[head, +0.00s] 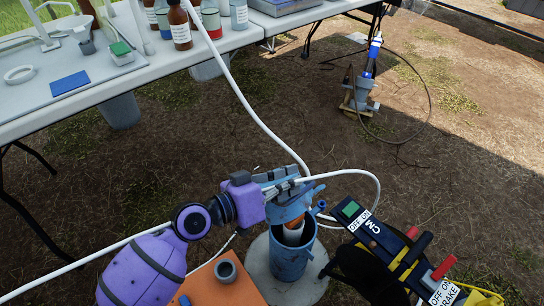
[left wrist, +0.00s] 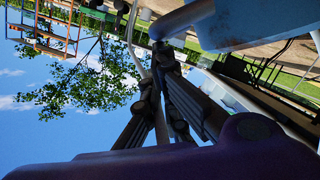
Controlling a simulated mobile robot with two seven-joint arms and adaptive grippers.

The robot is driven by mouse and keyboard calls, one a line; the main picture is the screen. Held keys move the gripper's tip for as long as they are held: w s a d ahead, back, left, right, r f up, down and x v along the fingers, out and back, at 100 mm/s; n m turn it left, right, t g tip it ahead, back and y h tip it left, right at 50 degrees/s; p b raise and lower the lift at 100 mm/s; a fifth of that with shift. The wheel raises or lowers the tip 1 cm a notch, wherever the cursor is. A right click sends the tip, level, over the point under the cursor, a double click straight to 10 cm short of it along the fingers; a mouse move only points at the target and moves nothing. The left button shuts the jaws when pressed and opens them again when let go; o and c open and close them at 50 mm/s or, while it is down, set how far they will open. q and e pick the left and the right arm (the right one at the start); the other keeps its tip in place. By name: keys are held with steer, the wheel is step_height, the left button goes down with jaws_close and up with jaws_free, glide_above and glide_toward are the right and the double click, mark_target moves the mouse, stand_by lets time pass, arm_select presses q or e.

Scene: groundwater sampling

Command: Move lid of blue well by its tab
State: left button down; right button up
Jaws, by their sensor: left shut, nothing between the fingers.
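The blue well (head: 287,262) is an upright blue pipe on a round grey concrete base, low in the head view. Its blue lid (head: 287,212) is raised and tilted above the mouth. An orange and white piece shows inside the opening. My left gripper (head: 298,184) is shut and empty, right at the lid's upper edge; I cannot tell if it touches the lid. The tab is hard to make out. In the left wrist view the closed dark fingers (left wrist: 163,58) point up beside a large blue surface (left wrist: 250,22), likely the lid. My right gripper is not in view.
A black and yellow meter (head: 385,242) with red handles stands close right of the well. An orange box (head: 226,282) with a grey ring is at the left. White tubing (head: 255,115) runs past the gripper. Tables with bottles stand behind; dirt ground between is open.

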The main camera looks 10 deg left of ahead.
arm_select(q)
steer(key=s+d+f+m+t+y+p, duration=0.1)
steer(key=s+d+f+m, duration=0.4)
steer(key=s+d+f, duration=0.5)
steer(key=shift+f+m+y, duration=0.3)
steer(key=shift+f, duration=0.95)
steer(key=s+a+r+p, duration=0.6)
steer(key=s, duration=0.1)
steer(key=shift+s+r, duration=0.25)
steer(key=shift+s, duration=0.05)
